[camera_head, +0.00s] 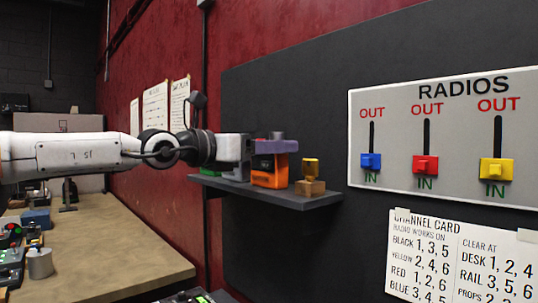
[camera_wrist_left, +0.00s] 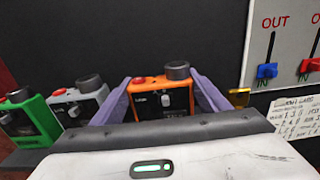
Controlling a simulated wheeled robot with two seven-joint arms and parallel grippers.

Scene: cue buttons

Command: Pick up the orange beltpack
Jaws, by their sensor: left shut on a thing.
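The orange beltpack (camera_head: 270,172) stands on a dark wall shelf in the head view. In the left wrist view the orange beltpack (camera_wrist_left: 158,100) is upright, with a red button and a dark knob on top. My left gripper (camera_head: 275,146) reaches in from the left at the shelf. In the left wrist view its purple fingers (camera_wrist_left: 160,98) are on both sides of the orange beltpack, shut on it. I cannot tell whether its base touches the shelf. My right gripper is in neither view.
A grey beltpack (camera_wrist_left: 85,98) and a green beltpack (camera_wrist_left: 32,118) stand left of the orange one. A yellow piece on a wooden block (camera_head: 310,187) stands to its right on the shelf (camera_head: 318,200). A RADIOS panel (camera_head: 448,95) hangs on the wall at right. A workbench (camera_head: 120,245) is below.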

